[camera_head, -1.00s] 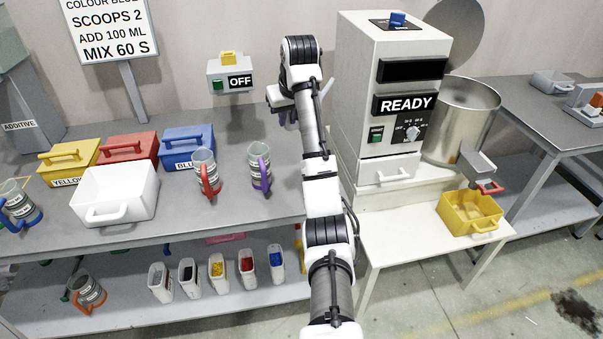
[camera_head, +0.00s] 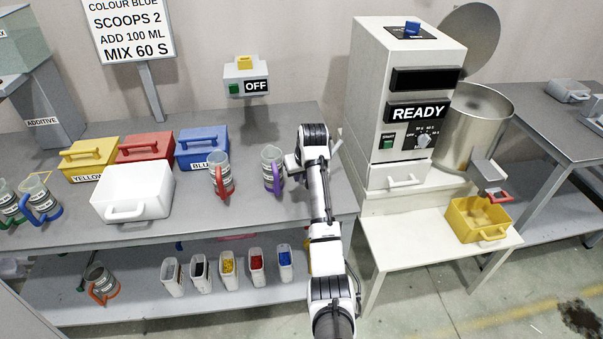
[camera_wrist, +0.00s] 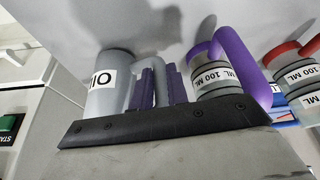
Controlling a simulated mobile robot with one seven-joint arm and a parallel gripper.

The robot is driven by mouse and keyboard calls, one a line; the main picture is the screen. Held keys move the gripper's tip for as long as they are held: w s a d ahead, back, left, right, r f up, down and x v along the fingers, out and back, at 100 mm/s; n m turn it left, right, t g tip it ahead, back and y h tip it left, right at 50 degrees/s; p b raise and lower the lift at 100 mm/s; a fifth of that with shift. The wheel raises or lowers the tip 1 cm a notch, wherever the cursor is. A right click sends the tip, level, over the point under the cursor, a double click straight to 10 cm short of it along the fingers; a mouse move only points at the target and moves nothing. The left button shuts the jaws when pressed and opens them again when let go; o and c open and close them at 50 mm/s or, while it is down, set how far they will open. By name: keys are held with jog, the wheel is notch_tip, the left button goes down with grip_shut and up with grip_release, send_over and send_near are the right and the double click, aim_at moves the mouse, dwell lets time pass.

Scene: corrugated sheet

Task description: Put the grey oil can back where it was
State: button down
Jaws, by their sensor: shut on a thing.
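The grey oil can (camera_wrist: 112,85), with a white label, is at the left of the wrist view. Its curved handle is between the purple fingers of my gripper (camera_wrist: 161,86), which are shut on it. In the head view my arm hides the can and the fingertips. A jug with a purple handle (camera_head: 272,168) stands on the bench just left of my arm's end. It also shows close to the right of the fingers in the wrist view (camera_wrist: 214,82). I cannot tell whether the can touches the bench.
A red-handled jug (camera_head: 220,175), a white tub (camera_head: 132,200) and coloured boxes stand left on the bench. The mixer cabinet (camera_head: 405,110) rises right of my arm. A bare strip of bench (camera_head: 262,212) lies in front of the jugs. Several small bins fill the lower shelf (camera_head: 140,293).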

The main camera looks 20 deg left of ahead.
jog(key=shift+f, duration=0.2)
jog(key=shift+f, duration=0.15)
jog(key=c, duration=1.4)
grip_release()
jog(key=shift+o, duration=0.2)
